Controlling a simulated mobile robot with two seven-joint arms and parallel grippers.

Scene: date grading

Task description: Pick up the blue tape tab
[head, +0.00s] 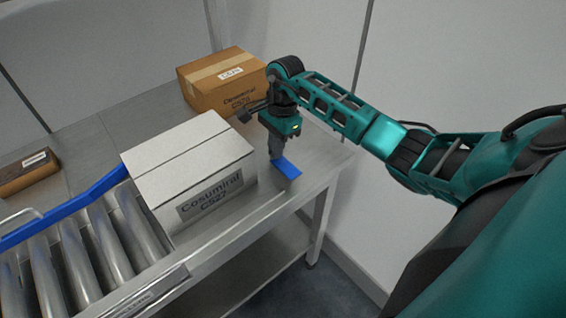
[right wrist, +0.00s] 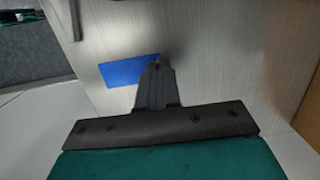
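The blue tape tab (head: 287,168) is a small flat blue rectangle near the right end of the metal table, just right of the white box. My right gripper (head: 275,157) points down at its left edge. In the right wrist view, the tab (right wrist: 126,72) sticks out to the left from the fingertips of that gripper (right wrist: 155,66). The fingers are together and look shut on the tab's edge, covering part of it. I cannot tell whether the tab touches the table. My left gripper is not in view.
The white box (head: 187,152) labelled Cosumiral stands close left of my right gripper. A brown carton (head: 203,98) stands behind it. A roller conveyor (head: 103,238) with a blue rail (head: 85,198) is at front left. A small brown box (head: 28,179) is far left. The table's right edge is near the tab.

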